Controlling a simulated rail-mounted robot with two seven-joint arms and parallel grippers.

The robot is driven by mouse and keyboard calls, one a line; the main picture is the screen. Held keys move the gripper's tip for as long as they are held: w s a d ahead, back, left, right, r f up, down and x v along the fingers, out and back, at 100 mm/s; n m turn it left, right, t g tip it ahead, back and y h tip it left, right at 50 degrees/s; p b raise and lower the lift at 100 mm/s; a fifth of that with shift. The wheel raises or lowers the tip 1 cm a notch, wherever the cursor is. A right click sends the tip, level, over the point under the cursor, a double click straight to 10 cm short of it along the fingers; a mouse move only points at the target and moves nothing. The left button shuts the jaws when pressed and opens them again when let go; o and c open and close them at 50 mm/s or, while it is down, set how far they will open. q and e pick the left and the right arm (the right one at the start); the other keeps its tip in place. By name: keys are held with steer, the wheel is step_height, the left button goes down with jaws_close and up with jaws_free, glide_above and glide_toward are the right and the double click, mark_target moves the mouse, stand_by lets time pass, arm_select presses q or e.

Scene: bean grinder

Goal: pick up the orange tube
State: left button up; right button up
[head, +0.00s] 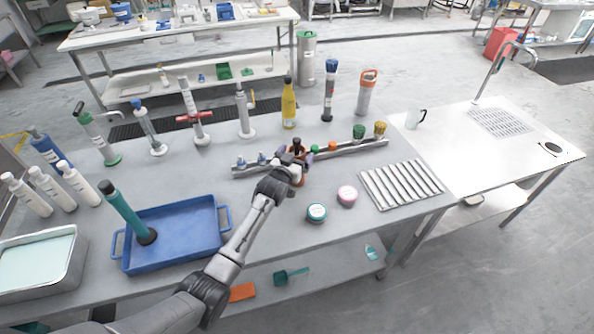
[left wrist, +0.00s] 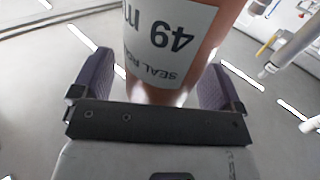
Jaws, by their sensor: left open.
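The orange tube (head: 297,151) stands by the long metal rail on the grey table in the head view, with a dark top, partly hidden by my gripper. In the left wrist view the tube (left wrist: 175,60) is large and close, with a white label reading "49 m" upside down. My left gripper (head: 298,162) is at the tube in the head view. In the left wrist view its two purple fingers (left wrist: 158,85) are open, one on each side of the tube, with a gap visible beside the left finger. My right gripper is not in view.
The metal rail (head: 360,149) holds small coloured-capped items close by. A yellow bottle (head: 289,105) and a metal stand (head: 243,115) are behind. A blue tray (head: 190,215) is left.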

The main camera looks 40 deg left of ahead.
arm_select(q)
steer(key=shift+w, duration=0.3)
steer(key=shift+c, duration=0.3)
steer(key=c, duration=1.2)
steer(key=shift+c, duration=0.3)
steer(key=shift+r, duration=0.1)
